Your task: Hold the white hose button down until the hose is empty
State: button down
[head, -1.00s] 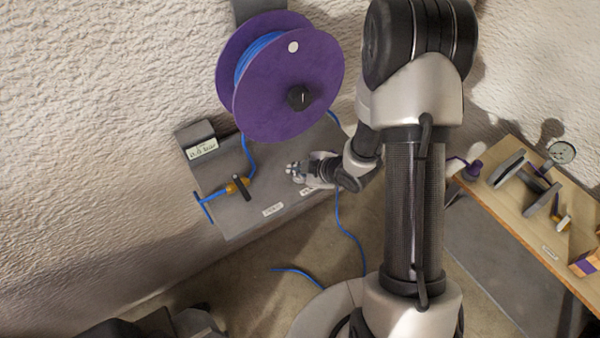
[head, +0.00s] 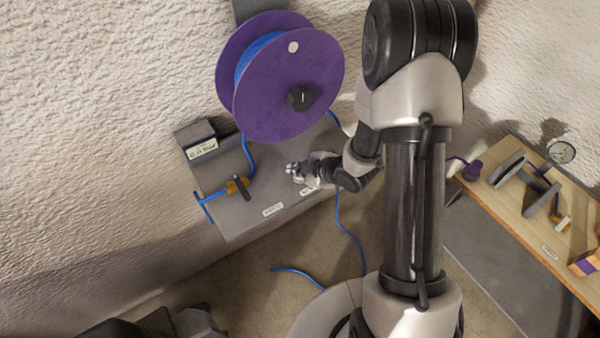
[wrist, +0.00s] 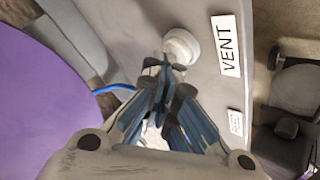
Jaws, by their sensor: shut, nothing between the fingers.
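The white round button (wrist: 181,46) shows in the wrist view on the grey bench top, beside the VENT label (wrist: 227,46). My gripper (wrist: 164,72) is shut and empty, its fingertips overlapping the button's lower edge in the picture. I cannot tell whether they touch it or whether it is pressed. In the head view my gripper (head: 291,172) is low over the bench (head: 238,214), hiding the button there. The blue hose (head: 249,155) runs from the purple reel (head: 290,85) to a brass-coloured valve (head: 237,187) with a dark lever.
A small display (head: 202,149) sits at the bench's back left; its text is too small to read surely. The reel hangs close above my gripper. A wooden-topped table (head: 515,205) with a gauge (head: 562,152) stands right. Loose blue hose (head: 298,272) lies on the floor.

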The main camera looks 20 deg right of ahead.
jog(key=shift+r+p, duration=0.7)
jog(key=shift+r, duration=0.2)
jog(key=shift+r+p, duration=1.95)
jog(key=shift+r, duration=0.6)
notch_tip(320, 180, up, 10)
jog(key=f+m+h, duration=0.1)
jog(key=m+h, duration=0.2)
jog(key=h, duration=0.1)
send_over(298, 177)
jog(key=d, duration=0.5)
jog(key=s+d+r+m+h, duration=0.2)
jog(key=s+r+m, duration=0.35)
jog(key=r, duration=0.45)
jog(key=s+a+r+m+g, duration=0.1)
jog(key=s+a+r+m, duration=0.2)
jog(key=s, duration=0.7)
jog(key=s+a+r+m+g+y, duration=0.1)
jog(key=s+a+r+m+g, duration=0.1)
jog(key=s, duration=0.9)
notch_tip(298, 177, up, 2)
jog(key=shift+s+a+r+m, duration=0.1)
jog(key=shift+s+a+m, duration=0.2)
jog(key=shift+a+m, duration=0.4)
